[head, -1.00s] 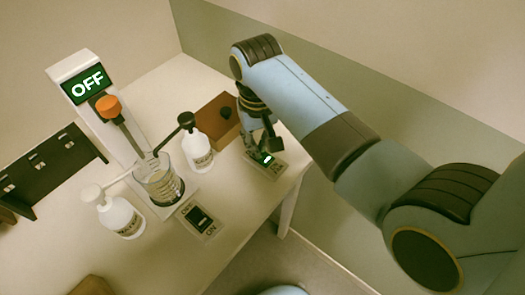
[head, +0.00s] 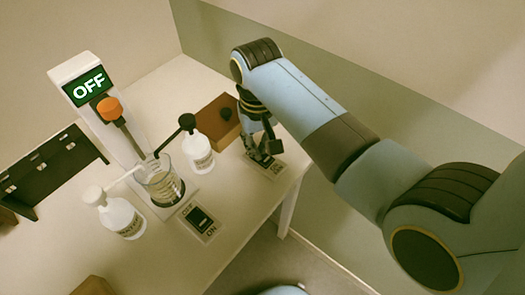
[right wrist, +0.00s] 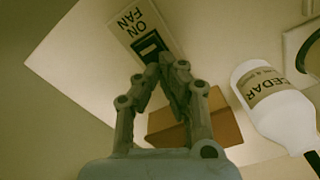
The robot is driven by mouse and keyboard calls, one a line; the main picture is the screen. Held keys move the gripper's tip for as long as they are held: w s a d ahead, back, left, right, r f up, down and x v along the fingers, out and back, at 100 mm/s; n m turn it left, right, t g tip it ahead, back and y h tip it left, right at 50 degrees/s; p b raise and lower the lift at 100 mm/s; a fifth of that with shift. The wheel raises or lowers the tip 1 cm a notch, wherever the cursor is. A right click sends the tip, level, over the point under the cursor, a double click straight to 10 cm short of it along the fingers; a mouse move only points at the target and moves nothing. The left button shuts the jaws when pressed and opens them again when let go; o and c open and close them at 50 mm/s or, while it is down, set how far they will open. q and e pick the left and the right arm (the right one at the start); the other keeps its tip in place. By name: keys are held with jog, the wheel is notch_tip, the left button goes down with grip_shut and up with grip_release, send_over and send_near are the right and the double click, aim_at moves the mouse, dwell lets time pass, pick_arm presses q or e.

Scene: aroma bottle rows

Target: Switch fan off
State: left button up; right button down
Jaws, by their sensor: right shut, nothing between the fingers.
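The fan switch (head: 277,169) is a small plate with a dark rocker near the table's right edge. No green light shows on it. In the right wrist view its plate (right wrist: 134,23) reads "ON" and "FAN", with a black-framed rocker. My right gripper (head: 267,151) is over the switch, pointing down, and partly covers it. In the right wrist view the right gripper (right wrist: 165,65) is shut and empty, with its fingertips at the rocker's edge. I cannot tell whether they touch it. My left gripper is not in view.
A brown box (head: 217,115) and a white bottle with a black pump (head: 199,152) stand left of the gripper; the wrist view reads "CEDAR" on a bottle (right wrist: 272,105). A stirrer with an "OFF" display (head: 88,85), a beaker (head: 163,187) and another switch (head: 200,221) are farther left.

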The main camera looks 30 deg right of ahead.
notch_tip(320, 180, up, 2)
jog(key=shift+r+p, duration=0.1)
jog(key=shift+p, duration=0.55)
jog(key=shift+r, duration=2)
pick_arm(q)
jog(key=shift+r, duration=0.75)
